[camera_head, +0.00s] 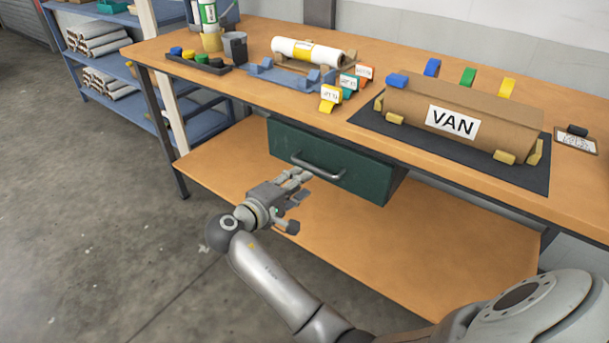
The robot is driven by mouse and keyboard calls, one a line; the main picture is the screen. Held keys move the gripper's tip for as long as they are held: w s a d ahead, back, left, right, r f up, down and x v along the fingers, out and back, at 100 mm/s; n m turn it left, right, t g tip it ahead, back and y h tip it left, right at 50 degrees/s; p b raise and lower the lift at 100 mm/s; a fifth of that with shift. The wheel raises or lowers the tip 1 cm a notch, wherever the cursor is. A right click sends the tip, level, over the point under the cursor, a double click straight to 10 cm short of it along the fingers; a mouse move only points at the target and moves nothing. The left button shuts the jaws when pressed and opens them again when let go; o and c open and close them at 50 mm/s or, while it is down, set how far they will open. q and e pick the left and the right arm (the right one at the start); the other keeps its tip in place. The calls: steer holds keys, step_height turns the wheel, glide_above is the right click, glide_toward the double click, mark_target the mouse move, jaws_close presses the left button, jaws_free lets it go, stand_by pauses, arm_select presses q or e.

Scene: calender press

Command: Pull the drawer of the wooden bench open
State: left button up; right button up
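The wooden bench (235,88) has a dark green drawer (360,184) hung under its top. No opening into the drawer shows, and its front looks closed. A grey bar handle (318,169) runs across the middle of the drawer front. My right gripper (298,205) is in front of the drawer, just below and left of the handle. Its fingers are spread, with the thumb apart from the others, and nothing is between them. The upper fingertips look close to the handle's left end; I cannot tell if they touch. My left gripper is not in view.
On the bench top are a cardboard roll marked VAN (460,112) on a black mat (375,123), a white roll (305,52) on a blue stand and coloured tags. A lower wooden shelf (225,165) lies beneath the drawer. A blue rack (110,80) stands left; the floor there is clear.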

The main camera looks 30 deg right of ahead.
mark_target(317, 171)
steer(key=x, duration=0.9)
steer(key=shift+w+d+b, duration=0.15)
steer(key=shift+d+b, duration=0.05)
steer(key=shift+b, duration=0.1)
steer(key=shift+f, duration=0.1)
jaws_close()
